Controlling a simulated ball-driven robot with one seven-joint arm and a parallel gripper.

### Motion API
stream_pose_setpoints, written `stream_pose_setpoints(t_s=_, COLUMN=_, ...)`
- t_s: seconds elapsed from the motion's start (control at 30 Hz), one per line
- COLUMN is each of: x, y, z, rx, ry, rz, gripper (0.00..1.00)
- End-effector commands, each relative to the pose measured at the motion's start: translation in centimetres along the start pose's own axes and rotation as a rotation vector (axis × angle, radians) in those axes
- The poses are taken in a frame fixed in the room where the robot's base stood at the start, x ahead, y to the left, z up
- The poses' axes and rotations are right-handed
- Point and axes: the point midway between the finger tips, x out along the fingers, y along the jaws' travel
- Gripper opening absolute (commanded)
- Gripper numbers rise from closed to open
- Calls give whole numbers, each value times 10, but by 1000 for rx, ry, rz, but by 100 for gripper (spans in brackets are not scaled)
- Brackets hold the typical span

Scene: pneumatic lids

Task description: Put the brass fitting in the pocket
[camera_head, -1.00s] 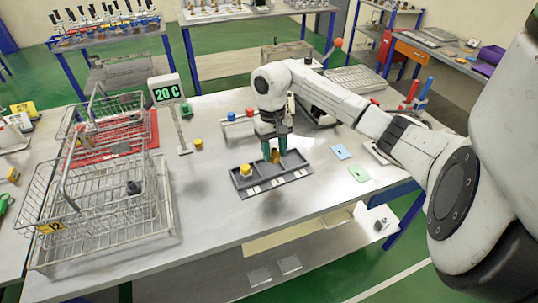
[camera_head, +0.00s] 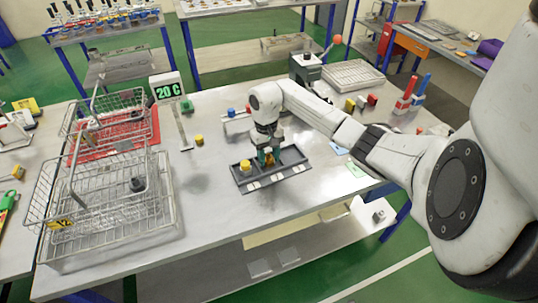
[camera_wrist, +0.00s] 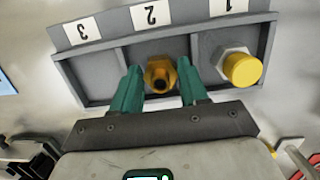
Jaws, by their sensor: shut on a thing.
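The brass fitting (camera_wrist: 160,76) is between the green fingers of my gripper (camera_wrist: 159,90), which are shut on it. In the wrist view it lies over the middle pocket (camera_wrist: 140,53), marked 2, of a grey tray. Whether it touches the pocket floor cannot be told. A yellow-capped part with a pale hex base (camera_wrist: 241,68) sits in pocket 1. Pocket 3 (camera_wrist: 88,76) looks empty.
Wire baskets (camera_head: 110,215) stand on the left of the table. A sign reading 20 C (camera_head: 167,89) and a small yellow part (camera_head: 199,140) stand behind the tray. Coloured cards (camera_head: 356,170) lie right of it. The table in front is clear.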

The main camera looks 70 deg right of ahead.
Motion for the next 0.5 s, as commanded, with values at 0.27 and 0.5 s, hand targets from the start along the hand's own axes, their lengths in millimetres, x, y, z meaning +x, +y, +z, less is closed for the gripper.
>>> stream_pose_setpoints(t_s=0.27, x=2, y=0, z=0, rx=1, ry=0, rz=0, gripper=54)
stream_pose_setpoints(t_s=0.5, x=0, y=0, z=0, rx=0, ry=0, rz=0, gripper=54)
